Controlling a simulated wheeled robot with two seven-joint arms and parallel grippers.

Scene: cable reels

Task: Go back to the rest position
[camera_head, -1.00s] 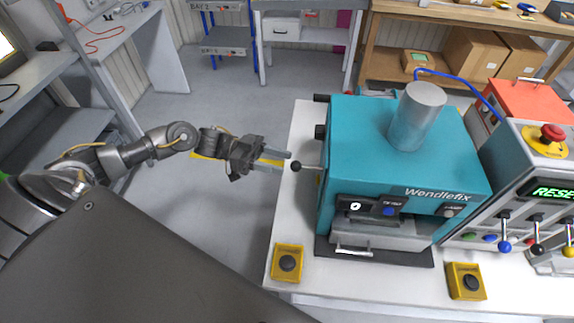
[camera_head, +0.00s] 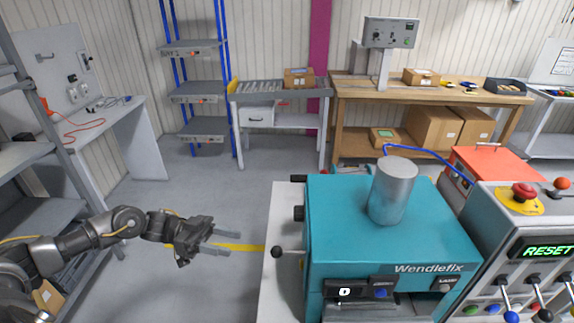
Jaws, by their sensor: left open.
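My left gripper (camera_head: 218,241) is open and empty. It hangs over the grey floor, to the left of the white table. Its two fingers point right, toward a black ball-ended lever (camera_head: 277,252) on the side of the teal Wendlefix machine (camera_head: 345,225). A gap shows between the fingertips and the lever in the picture. My left arm comes in low from the left edge. My right gripper is not in view.
The white table (camera_head: 280,215) carries the machine. A control panel (camera_head: 540,252) reading RESET and an orange box (camera_head: 490,165) stand to its right. A shelf rack (camera_head: 20,160) is near my left arm. Open floor (camera_head: 195,180) lies behind the gripper. A wooden bench (camera_head: 350,92) is at the back.

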